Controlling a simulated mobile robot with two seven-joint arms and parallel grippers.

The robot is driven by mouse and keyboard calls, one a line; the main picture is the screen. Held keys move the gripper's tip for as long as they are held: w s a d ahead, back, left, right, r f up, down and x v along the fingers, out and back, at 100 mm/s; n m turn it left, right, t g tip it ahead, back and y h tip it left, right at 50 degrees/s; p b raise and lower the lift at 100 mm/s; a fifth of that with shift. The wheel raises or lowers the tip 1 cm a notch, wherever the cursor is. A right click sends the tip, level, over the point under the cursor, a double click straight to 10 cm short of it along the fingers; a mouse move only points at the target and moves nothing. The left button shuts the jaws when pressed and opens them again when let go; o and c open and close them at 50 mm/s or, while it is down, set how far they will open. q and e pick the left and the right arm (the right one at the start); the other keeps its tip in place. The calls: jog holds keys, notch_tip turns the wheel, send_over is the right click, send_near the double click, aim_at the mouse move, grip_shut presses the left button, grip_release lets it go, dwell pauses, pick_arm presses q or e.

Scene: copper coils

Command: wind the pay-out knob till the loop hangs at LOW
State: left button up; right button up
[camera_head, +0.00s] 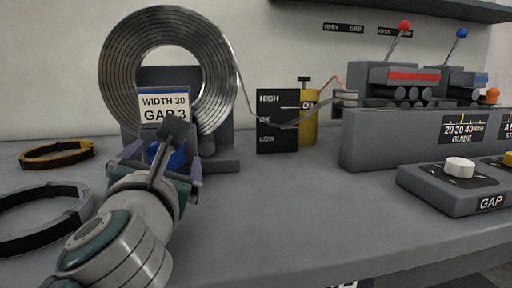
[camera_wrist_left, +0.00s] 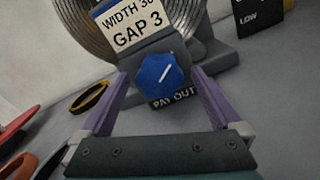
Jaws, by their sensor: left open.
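The blue pay-out knob (camera_wrist_left: 160,76) with a white pointer line sits above the PAY OUT label (camera_wrist_left: 173,99) in the left wrist view. My left gripper (camera_wrist_left: 163,82) is open, its purple fingers on either side of the knob with a visible gap at each side. In the head view the gripper (camera_head: 163,165) partly hides the knob (camera_head: 178,159). The metal strip (camera_head: 243,88) runs down from the large coil (camera_head: 117,70) and sags across the black HIGH/OK/LOW board (camera_head: 276,143). My right gripper is out of view.
A WIDTH 30 GAP 3 card (camera_head: 163,104) is on the coil stand. The GAP box (camera_head: 458,186) and grey machine (camera_head: 400,135) occupy the right.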

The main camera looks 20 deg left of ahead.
pick_arm(q)
jog(key=shift+s, duration=0.1)
jog(key=shift+c, duration=0.6)
jog(key=c, duration=1.3)
jog(key=shift+o, duration=0.2)
jog(key=shift+r+m+p, duration=0.1)
jog(key=shift+m+p, duration=0.9)
jog(key=shift+p, duration=0.1)
jog(key=m+p, duration=0.2)
jog(key=shift+m, duration=0.4)
jog(key=m+p, duration=0.2)
jog(key=m, duration=0.1)
jog(key=shift+m+p, duration=0.85)
jog(key=shift+m, duration=0.65)
